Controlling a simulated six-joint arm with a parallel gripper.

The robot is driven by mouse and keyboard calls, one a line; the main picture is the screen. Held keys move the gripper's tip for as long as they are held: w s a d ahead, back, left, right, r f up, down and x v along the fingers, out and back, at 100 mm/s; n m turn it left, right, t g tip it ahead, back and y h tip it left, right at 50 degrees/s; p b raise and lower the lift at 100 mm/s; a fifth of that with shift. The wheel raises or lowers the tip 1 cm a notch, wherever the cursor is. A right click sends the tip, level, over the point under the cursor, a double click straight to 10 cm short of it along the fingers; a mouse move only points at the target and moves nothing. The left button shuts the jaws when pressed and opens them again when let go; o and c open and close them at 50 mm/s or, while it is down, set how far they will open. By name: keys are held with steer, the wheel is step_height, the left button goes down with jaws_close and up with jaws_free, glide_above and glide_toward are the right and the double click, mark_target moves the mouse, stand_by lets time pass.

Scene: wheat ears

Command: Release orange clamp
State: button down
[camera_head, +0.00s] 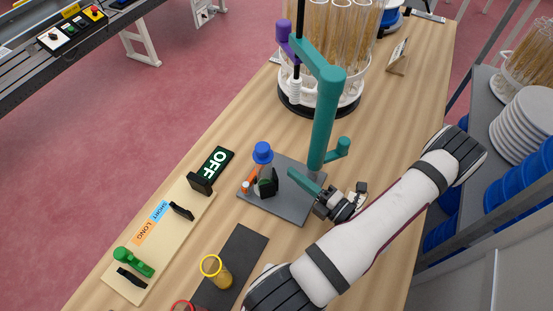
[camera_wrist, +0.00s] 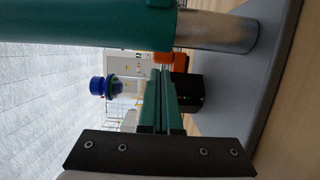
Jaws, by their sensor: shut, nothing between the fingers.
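The orange clamp (camera_head: 248,182) shows as a small orange part on the left of a grey base plate (camera_head: 291,208), beside a blue-capped clear bottle (camera_head: 263,153). In the wrist view an orange part (camera_wrist: 176,58) shows just beyond my fingertips, partly hidden by the stand's column and my fingers. My gripper (camera_head: 292,172) has teal fingers, shut and empty, low over the plate and to the right of the bottle. In the wrist view my gripper (camera_wrist: 161,72) points toward a black block (camera_wrist: 188,92). I cannot tell whether the fingertips touch anything.
A teal stand column (camera_head: 323,120) rises from the plate close behind my fingers, with a purple knob (camera_head: 283,31) on its arm. A rack of wheat-filled tubes (camera_head: 318,85) stands behind. A switch board (camera_head: 158,235) and a dark mat (camera_head: 245,250) lie left and in front.

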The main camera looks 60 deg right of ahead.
steer(key=x, duration=0.7)
steer(key=shift+w, duration=0.15)
steer(key=shift+w+d, duration=0.3)
steer(key=shift+w, duration=0.15)
steer(key=shift+s, duration=0.1)
steer(key=v, duration=0.4)
steer(key=d+v, duration=0.1)
steer(key=v, duration=0.9)
steer(key=shift+s+d, duration=0.15)
steer(key=shift+d, duration=0.05)
